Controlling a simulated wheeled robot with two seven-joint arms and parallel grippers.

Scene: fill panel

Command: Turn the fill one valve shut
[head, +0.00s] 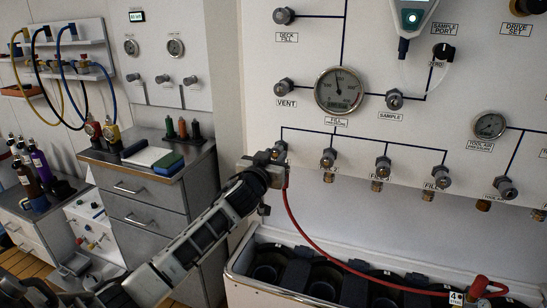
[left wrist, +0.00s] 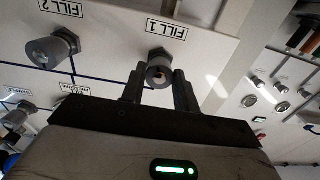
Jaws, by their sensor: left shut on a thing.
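The fill one valve (left wrist: 159,68) is a grey round knob on the white panel, under the label "FILL 1" in the left wrist view. In the head view this valve (head: 281,147) is partly hidden behind my gripper. My left gripper (left wrist: 158,88) has one finger on each side of the knob and is shut on it. In the head view my left gripper (head: 272,160) is at the left end of the fill row. My right gripper is not in view.
A red hose (head: 315,240) hangs from near my left gripper to a fitting in the black-slotted trough (head: 235,270) below. The fill two valve (left wrist: 52,50) sits beside fill one. A fill pressure gauge (head: 339,90) is above. A grey cabinet (head: 150,215) stands left.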

